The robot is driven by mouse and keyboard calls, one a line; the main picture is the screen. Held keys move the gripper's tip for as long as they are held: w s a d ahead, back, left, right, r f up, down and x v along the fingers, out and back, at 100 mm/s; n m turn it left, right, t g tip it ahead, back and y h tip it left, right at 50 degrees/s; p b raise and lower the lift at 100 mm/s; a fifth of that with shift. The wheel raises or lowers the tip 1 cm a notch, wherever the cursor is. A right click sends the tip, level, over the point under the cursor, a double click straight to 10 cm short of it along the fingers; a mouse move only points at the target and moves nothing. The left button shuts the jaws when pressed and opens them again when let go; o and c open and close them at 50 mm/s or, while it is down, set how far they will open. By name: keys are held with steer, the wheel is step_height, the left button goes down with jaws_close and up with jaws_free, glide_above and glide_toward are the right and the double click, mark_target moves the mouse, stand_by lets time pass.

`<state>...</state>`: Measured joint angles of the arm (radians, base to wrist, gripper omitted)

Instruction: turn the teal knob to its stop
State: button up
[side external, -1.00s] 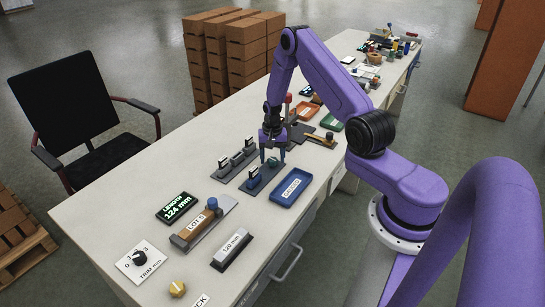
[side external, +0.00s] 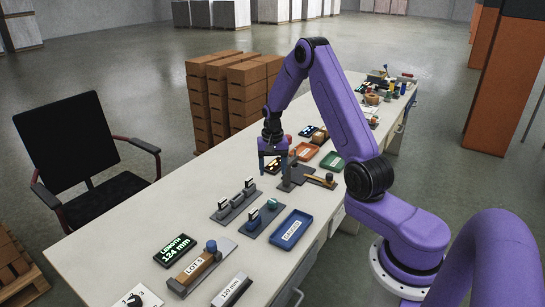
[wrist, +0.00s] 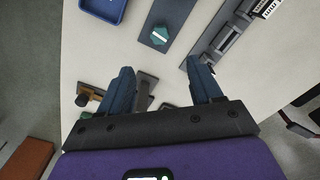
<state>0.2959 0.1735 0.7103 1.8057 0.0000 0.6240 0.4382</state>
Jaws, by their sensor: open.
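The teal knob (side external: 272,204) stands on a dark grey plate (side external: 262,227) in the middle of the table, next to a small display with a white face. In the wrist view the knob (wrist: 160,34) looks faceted, with a pale mark on top; its plate runs ahead of the fingers. My gripper (side external: 272,160) is open and empty. It is above the table, farther along it than the knob, and apart from it. In the wrist view the two blue fingers (wrist: 158,72) are spread, with the knob beyond the gap between their tips.
A blue tray (side external: 291,229) lies right of the knob's plate. A grey unit with several blocks (side external: 236,205) lies to its left. A dark stand (side external: 296,177) and a wooden-handled tool (side external: 320,180) are near my gripper. A LENGTH display (side external: 174,250) reads 124 mm.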

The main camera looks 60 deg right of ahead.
step_height(320, 180, up, 4)
steer(key=shift+r, duration=0.2)
steer(key=s+a+r+n, duration=0.3)
steer(key=a+n, duration=0.1)
steer(key=a, duration=0.4)
steer(key=s+a+r+n, duration=0.2)
steer(key=s+a+n, duration=0.15)
steer(key=a, duration=0.35)
steer(key=s+a+r+n, duration=0.2)
steer(key=a+r+n, duration=0.15)
steer(key=a, duration=0.45)
steer(key=s+a+r+n, duration=0.1)
steer(key=s+a+n, duration=0.1)
steer(key=s+n, duration=0.4)
steer(key=s+a+r+n, duration=0.1)
steer(key=s+n, duration=0.5)
steer(key=s, duration=1)
steer(key=shift+s+a, duration=0.35)
steer(key=shift+a, duration=0.05)
